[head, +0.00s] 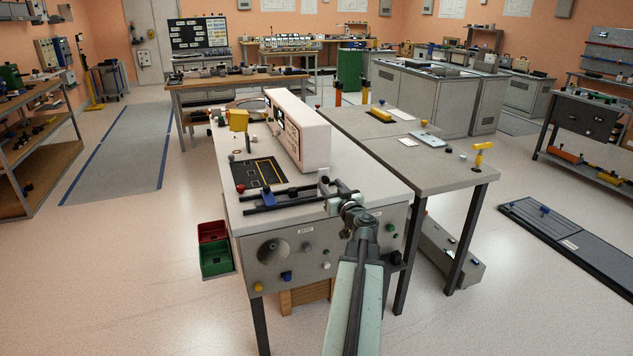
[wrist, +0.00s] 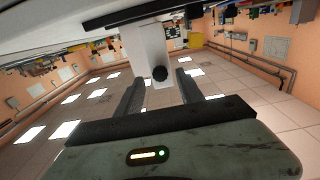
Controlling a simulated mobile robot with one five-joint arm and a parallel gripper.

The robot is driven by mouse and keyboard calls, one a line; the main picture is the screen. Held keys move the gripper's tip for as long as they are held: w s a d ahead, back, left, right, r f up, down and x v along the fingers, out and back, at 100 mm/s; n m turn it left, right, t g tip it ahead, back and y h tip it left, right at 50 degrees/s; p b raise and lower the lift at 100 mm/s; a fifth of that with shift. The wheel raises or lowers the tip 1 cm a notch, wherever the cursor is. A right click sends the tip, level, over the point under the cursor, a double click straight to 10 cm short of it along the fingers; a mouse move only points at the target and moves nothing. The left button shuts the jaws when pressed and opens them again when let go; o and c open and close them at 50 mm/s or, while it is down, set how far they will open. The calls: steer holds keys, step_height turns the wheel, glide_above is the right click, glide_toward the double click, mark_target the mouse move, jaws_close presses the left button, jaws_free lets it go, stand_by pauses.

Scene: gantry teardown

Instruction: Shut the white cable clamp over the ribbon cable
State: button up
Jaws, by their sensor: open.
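I cannot make out the ribbon cable or how far the clamp is open.
A white box-shaped instrument (head: 301,125) stands on the bench behind the rail. A black panel with yellow lines (head: 258,174) lies left of it. Red and green bins (head: 215,257) hang at the bench's left side. A grey table (head: 425,160) adjoins on the right. The floor at left is clear.

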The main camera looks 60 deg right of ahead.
mark_target(322, 176)
steer(key=shift+d+r, duration=0.1)
steer(key=shift+r, duration=0.1)
steer(key=x, duration=0.7)
steer(key=shift+w+d+f, duration=0.1)
steer(key=shift+w, duration=0.2)
jaws_close()
stand_by(0.9)
